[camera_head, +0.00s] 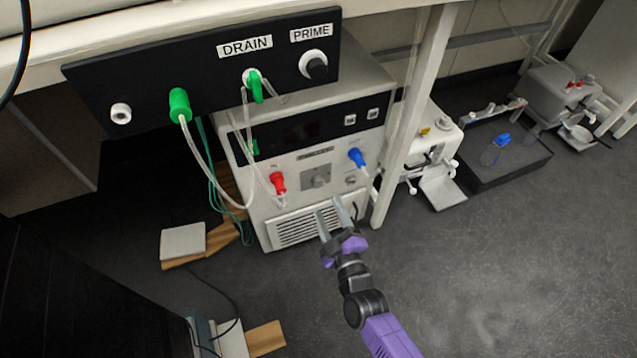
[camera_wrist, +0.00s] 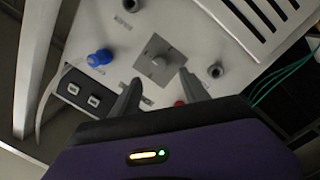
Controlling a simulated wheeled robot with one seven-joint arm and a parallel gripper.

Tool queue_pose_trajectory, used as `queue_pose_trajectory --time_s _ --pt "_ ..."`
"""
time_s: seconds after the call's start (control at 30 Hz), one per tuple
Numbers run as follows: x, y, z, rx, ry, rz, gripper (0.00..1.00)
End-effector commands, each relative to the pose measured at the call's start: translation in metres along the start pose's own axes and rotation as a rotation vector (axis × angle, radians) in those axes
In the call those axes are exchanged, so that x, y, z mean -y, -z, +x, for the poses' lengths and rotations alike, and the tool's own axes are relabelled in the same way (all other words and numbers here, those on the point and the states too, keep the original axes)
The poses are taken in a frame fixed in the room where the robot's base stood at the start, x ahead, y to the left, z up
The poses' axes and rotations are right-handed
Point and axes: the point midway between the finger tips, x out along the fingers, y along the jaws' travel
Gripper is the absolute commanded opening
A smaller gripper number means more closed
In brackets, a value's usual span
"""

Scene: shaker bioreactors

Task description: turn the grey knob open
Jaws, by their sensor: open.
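The grey knob (camera_head: 317,179) sits on a square grey plate on the front of the white machine (camera_head: 268,213), between a red connector (camera_head: 278,182) and a blue connector (camera_head: 357,157). My gripper (camera_head: 333,211) is open and empty, in front of the machine and below the knob in the head view. In the wrist view the knob (camera_wrist: 158,61) shows just past the two open fingertips (camera_wrist: 160,78), about midway between them. The fingers look apart from the knob. The exact gap in depth is hard to tell.
Above the machine hangs a black panel (camera_head: 210,75) with DRAIN and PRIME labels and a green valve (camera_head: 255,86). Clear tubes hang beside the machine's left part. A white post (camera_head: 407,125) stands at its right. Open floor (camera_head: 480,270) lies to the right.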

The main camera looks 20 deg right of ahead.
Motion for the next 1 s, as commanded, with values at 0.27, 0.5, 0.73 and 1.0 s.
queue_pose_trajectory --time_s 0.27,0.5,0.73,1.0 --pt "0.0 0.0 0.021 -0.003 -0.006 -0.042 0.53" --pt "0.0 -0.001 0.058 -0.003 -0.005 -0.043 0.53" --pt "-0.001 0.0 0.076 -0.002 -0.004 -0.042 0.53" --pt "-0.001 0.001 0.078 -0.002 -0.002 -0.042 0.53"
